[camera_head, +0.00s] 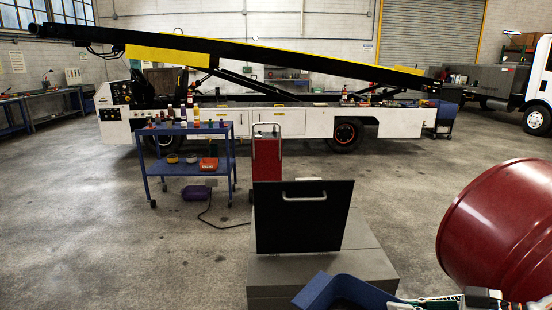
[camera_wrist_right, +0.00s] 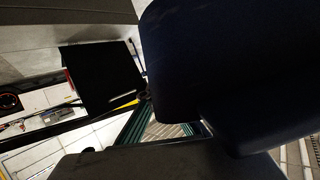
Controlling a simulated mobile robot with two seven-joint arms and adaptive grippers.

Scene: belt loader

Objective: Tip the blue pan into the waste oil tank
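The blue pan (camera_head: 345,292) shows at the bottom edge of the head view, partly cut off and tilted. My right gripper (camera_head: 425,300) reaches in from the lower right and appears shut on the pan's right side; its fingertips are partly hidden. In the right wrist view the dark pan (camera_wrist_right: 230,65) fills much of the right side. The grey waste oil tank (camera_head: 270,270) stands just beyond the pan, with its black lid (camera_head: 304,225) upright and a handle on it. The lid also shows in the right wrist view (camera_wrist_right: 100,75). The tank's opening cannot be made out. My left gripper is out of view.
A large red drum (camera_head: 500,230) is close on the right, near my right arm. A red cart (camera_head: 267,160) stands behind the lid. A blue trolley (camera_head: 190,165) with bottles is farther left. The white belt loader (camera_head: 290,122) spans the back. Floor at left is clear.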

